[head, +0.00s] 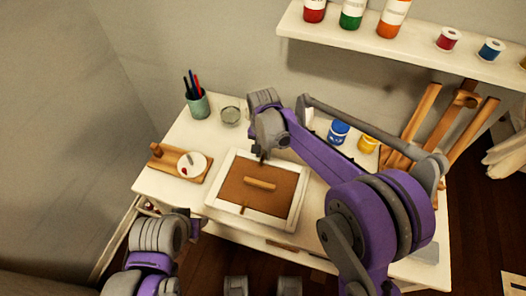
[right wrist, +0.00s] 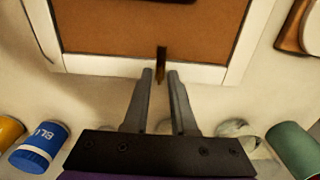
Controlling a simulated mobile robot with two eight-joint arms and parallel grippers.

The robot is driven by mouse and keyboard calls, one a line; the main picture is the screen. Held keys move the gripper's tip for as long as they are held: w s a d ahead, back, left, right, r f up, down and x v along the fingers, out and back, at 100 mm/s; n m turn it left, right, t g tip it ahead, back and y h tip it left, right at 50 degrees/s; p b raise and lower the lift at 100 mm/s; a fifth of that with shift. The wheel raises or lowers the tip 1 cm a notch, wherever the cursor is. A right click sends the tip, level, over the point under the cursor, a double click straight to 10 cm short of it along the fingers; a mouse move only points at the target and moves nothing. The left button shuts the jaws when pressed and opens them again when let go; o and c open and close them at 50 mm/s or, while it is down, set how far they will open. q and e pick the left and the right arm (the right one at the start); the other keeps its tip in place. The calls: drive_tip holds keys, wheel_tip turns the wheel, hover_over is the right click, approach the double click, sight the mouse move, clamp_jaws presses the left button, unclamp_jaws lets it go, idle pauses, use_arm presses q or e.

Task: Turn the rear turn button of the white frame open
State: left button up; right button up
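The white frame (head: 225,215) lies on the white desk, with a brown backing board (head: 232,190) inside it and a wooden bar (head: 260,183) across the board's middle. A small wooden front turn button (head: 245,209) sits at the near edge. The rear turn button (right wrist: 162,64) shows in the right wrist view, spanning the white edge and the brown board. My right gripper (right wrist: 160,73) is open, its fingertips apart on either side of the rear button's outer end. I cannot tell whether they touch it.
A blue jar (head: 339,132) and a yellow jar (head: 368,144) stand right of my right gripper. A green pen cup (head: 199,105), a glass jar (head: 231,116) and a wooden board (head: 172,163) with a white dish are on the left. A shelf (head: 400,42) hangs above.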

clamp_jaws()
idle(1.2)
